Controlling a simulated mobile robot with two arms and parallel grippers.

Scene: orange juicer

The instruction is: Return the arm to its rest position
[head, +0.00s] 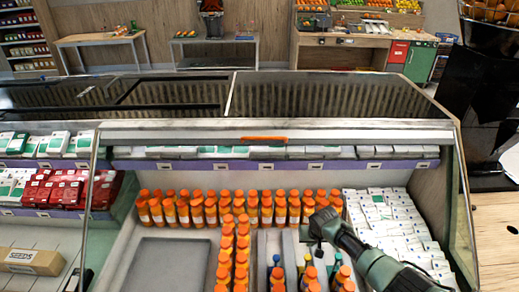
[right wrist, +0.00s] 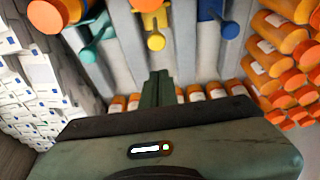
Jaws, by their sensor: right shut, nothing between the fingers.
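My right arm (head: 385,270) reaches in from the lower right over the display case. My right gripper (head: 312,230) hangs above the grey lanes between the orange-capped bottles and the white cartons. In the right wrist view its dark green fingers (right wrist: 158,90) are together, with nothing between them. Several utensil-like tools with teal, yellow and blue handles lie in the lanes beneath it, including a yellow one (right wrist: 154,20). My left gripper is not in view.
Orange-capped bottles (head: 240,210) fill rows behind and left of my right gripper. White cartons (head: 395,225) are stacked close on its right. An empty grey bay (head: 165,265) lies at left.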

